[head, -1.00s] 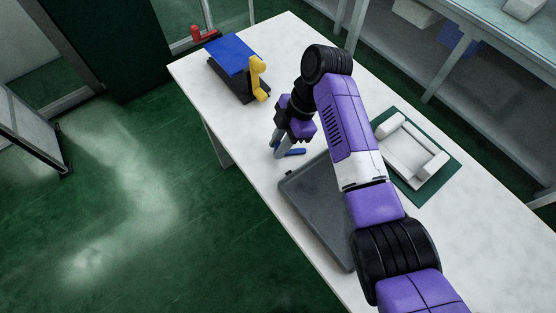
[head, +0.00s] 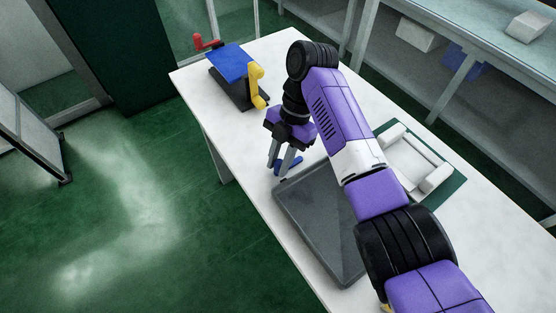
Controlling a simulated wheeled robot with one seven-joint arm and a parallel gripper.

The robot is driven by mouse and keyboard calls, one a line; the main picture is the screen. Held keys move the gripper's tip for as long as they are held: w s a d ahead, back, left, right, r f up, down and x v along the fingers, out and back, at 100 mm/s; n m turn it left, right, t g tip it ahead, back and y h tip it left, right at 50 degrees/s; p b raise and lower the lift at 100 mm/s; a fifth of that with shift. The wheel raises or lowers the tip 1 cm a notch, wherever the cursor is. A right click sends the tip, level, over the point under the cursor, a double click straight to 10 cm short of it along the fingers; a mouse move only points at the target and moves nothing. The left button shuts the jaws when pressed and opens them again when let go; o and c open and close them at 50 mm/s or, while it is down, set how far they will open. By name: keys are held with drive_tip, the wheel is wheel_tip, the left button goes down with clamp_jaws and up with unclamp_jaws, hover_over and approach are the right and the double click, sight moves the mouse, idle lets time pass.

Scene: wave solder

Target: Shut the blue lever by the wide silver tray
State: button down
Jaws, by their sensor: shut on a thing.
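The wide silver tray (head: 318,222) lies flat on the white table, partly covered by my arm at its right side. The blue lever (head: 292,164) is a small blue piece by the tray's far corner, partly hidden by the fingers. My gripper (head: 281,166) points down at the lever, beyond the tray's far edge. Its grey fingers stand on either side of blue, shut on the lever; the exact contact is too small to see.
A device with a blue plate (head: 229,62), a yellow handle (head: 256,84) and a red handle (head: 205,42) stands at the table's far end. A white frame (head: 432,177) on a green mat (head: 452,187) lies right of my arm. The table's left edge is close to my gripper.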

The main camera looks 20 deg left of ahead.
idle(0.3)
drive_tip(key=c, duration=1.3)
unclamp_jaws()
drive_tip(key=shift+d, duration=0.1)
drive_tip(key=shift+o, duration=0.5)
